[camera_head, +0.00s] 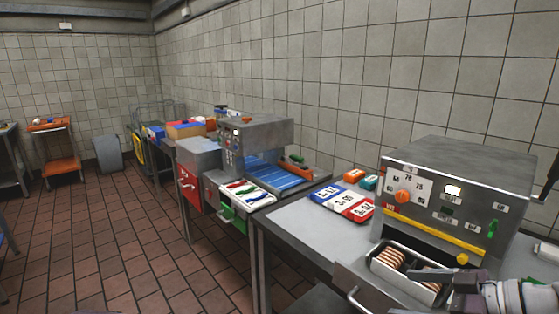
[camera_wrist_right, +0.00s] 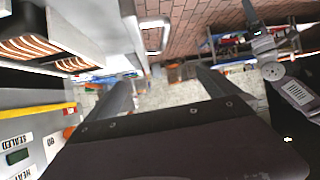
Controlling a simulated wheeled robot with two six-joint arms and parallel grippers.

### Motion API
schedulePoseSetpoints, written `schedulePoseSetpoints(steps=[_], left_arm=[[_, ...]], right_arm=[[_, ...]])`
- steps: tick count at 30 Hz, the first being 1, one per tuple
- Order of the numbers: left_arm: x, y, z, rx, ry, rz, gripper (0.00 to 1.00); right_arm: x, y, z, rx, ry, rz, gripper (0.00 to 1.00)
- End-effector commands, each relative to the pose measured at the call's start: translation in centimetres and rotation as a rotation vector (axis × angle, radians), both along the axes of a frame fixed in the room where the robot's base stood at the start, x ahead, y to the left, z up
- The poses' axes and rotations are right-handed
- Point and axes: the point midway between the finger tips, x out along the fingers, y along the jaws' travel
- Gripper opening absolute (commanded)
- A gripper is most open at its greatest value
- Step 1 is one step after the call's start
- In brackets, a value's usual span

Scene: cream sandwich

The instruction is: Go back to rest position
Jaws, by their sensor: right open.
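My right gripper shows at the lower right of the head view (camera_head: 466,284), in front of the steel machine and close to the metal tray. In the right wrist view (camera_wrist_right: 163,80) its two dark fingers stand apart with nothing between them. The metal tray (camera_head: 374,262) holds striped brown sandwich-like pieces (camera_head: 391,257), which also show at the upper left of the right wrist view (camera_wrist_right: 35,46). I cannot tell whether the gripper touches the tray. My left gripper is not in the head view.
The steel machine (camera_head: 452,172) with an orange dial stands on the right table (camera_head: 294,228). Blue, white and red number cards (camera_head: 343,202) lie left of it. A second machine with a blue belt (camera_head: 279,178) stands further back. The tiled floor (camera_head: 120,235) at left is clear.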

Motion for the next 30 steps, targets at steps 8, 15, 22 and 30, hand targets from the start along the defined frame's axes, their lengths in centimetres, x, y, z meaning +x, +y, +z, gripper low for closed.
schedulePoseSetpoints(steps=[8,15,22,30], left_arm=[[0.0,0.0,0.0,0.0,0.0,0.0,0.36],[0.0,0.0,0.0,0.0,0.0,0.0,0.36],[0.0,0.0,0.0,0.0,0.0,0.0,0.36],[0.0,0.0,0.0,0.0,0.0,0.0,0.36]], right_arm=[[-0.8,8.9,-1.9,-0.002,0.066,0.284,1.0],[-7.2,16.3,-10.2,-0.165,0.445,0.483,1.0],[-12.9,13.4,-20.1,-0.568,0.878,0.106,1.0],[-10.1,8.6,-23.0,-0.539,0.906,-0.541,1.0]])
